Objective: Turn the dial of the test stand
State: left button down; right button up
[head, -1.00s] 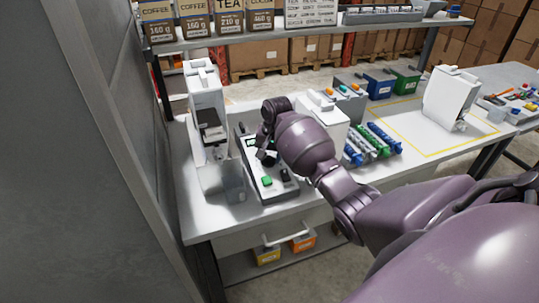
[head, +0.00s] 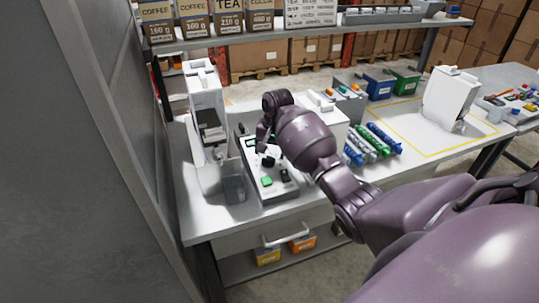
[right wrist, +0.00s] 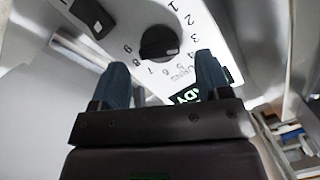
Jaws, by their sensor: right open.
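The test stand (head: 256,187) is a light panel with a dark side on the bench, with a green button and a black switch at its near end. Its black dial (head: 268,161) shows just below my right gripper (head: 263,145). In the right wrist view the dial (right wrist: 158,43) lies on the white panel, ringed by printed numbers. My right gripper's two blue-grey fingers (right wrist: 160,78) are apart, one on each side below the dial in the picture, with nothing between them. I cannot tell which number the dial points to. My left gripper is not in view.
A white dispenser (head: 207,100) stands close to the left of the test stand. A white box (head: 327,112) and several blue and green tubes (head: 372,145) lie to the right. A grey wall (head: 60,180) closes the left side. A yellow-outlined area (head: 425,125) has bare room.

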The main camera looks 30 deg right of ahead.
notch_tip(320, 180, up, 8)
jog(key=shift+s+d+r, duration=0.25)
jog(key=shift+s+d, duration=0.1)
jog(key=shift+d, duration=0.05)
dwell(0.4)
